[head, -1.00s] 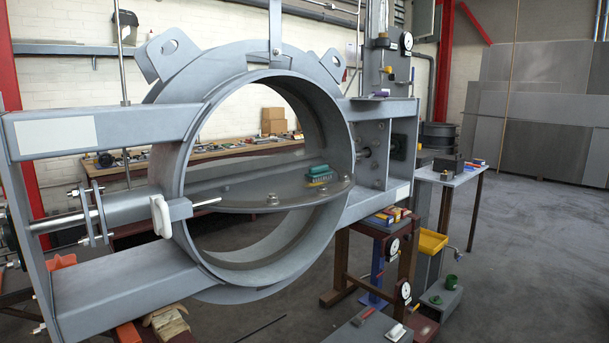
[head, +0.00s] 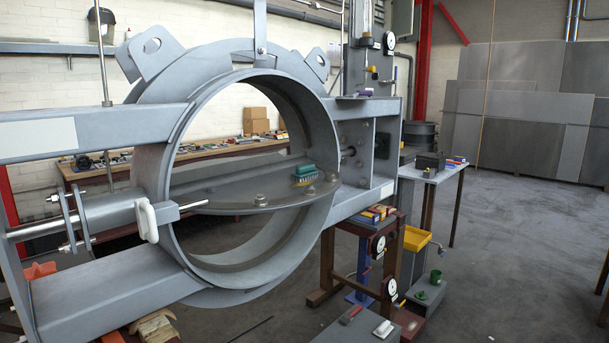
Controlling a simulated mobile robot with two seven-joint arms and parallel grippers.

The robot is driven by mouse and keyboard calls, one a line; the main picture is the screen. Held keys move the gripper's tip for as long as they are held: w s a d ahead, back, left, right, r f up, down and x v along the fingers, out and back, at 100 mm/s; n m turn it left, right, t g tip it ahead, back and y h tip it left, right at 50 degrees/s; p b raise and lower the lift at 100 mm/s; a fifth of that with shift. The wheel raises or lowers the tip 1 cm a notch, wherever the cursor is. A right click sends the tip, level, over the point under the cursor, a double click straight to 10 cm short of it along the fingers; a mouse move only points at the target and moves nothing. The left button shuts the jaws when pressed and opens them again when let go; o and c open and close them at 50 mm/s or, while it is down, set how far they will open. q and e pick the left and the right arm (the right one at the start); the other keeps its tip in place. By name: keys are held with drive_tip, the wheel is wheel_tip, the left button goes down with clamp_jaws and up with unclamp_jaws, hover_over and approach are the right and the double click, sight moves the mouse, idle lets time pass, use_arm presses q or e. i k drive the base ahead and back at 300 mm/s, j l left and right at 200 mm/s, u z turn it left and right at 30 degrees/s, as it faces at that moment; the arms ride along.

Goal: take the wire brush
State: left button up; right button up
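A small teal-green block with a dark, bristle-like underside (head: 304,173) looks like the wire brush. It lies on the flat grey damper plate (head: 232,205) inside the large steel ring (head: 147,178), towards the plate's right end. A thin yellowish strip shows at its front edge. It is too small to make out the bristles clearly. Neither of my grippers shows in the head view.
A white handle with a rod (head: 147,220) sticks out at the ring's left. At the right are a yellow tray (head: 416,239) and a side table (head: 440,172). Open floor lies at far right.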

sight(307, 173)
drive_tip(key=i+l+z, duration=0.1)
drive_tip(key=i+l, duration=1.5)
